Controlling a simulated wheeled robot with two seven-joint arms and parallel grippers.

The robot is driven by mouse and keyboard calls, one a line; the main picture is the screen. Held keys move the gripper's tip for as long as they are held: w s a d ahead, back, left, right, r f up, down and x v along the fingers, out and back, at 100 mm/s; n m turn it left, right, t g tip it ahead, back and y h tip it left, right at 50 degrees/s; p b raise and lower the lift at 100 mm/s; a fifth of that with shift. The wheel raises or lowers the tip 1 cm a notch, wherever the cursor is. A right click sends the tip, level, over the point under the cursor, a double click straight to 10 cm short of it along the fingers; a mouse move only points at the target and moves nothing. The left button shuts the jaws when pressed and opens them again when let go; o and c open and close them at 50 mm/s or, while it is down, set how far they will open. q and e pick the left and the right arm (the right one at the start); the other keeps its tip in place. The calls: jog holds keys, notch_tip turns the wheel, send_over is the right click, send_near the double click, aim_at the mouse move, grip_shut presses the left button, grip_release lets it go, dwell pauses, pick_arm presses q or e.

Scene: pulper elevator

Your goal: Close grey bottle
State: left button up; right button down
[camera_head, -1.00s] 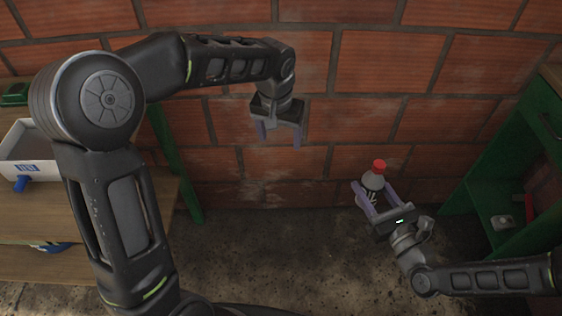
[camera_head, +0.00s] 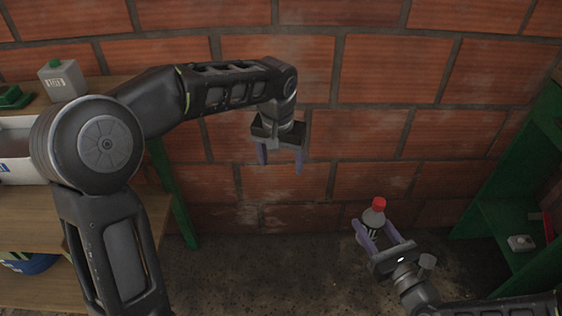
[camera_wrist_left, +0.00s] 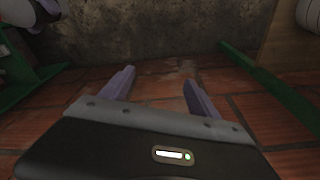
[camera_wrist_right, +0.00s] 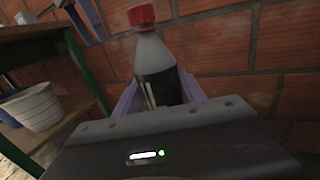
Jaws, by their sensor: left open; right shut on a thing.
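The grey bottle (camera_head: 372,217) has a red cap (camera_head: 379,204) on top and a dark label. My right gripper (camera_head: 377,238) is shut on the bottle's body and holds it in front of the brick wall. In the right wrist view the bottle (camera_wrist_right: 153,57) stands nearly upright between the fingers, with the red cap (camera_wrist_right: 141,15) at its top. I cannot tell how tight the cap is. My left gripper (camera_head: 280,158) is open and empty, up and to the left of the bottle, with its fingers pointing down. Its open fingers also show in the left wrist view (camera_wrist_left: 158,90).
A wooden shelf with green legs (camera_head: 172,196) stands at the left, with a grey container (camera_head: 63,80) and a white box (camera_head: 16,165) on it. A green cabinet (camera_head: 495,215) stands at the right. The space between my grippers is clear.

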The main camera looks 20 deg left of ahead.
pick_arm(q)
jog(key=shift+f, duration=0.1)
jog(key=s+d+f+h, duration=0.1)
jog(key=s+d+f, duration=0.2)
jog(key=f, duration=0.5)
jog(key=s+d+f+g+h, duration=0.1)
jog(key=s+d+f, duration=0.25)
jog(key=f, duration=0.45)
jog(key=s+d+f+h, duration=0.2)
jog(key=s+d+f, duration=0.15)
jog(key=f, duration=0.45)
jog(key=s+d+f+n, duration=0.1)
jog(key=s+f, duration=0.4)
jog(key=s, duration=0.3)
jog(key=s+d+f, duration=0.1)
jog(key=s+f, duration=0.4)
jog(key=s, duration=0.3)
jog(key=shift+s+d+n, duration=0.2)
jog(key=shift+s+n, duration=0.05)
jog(key=shift+n, duration=0.15)
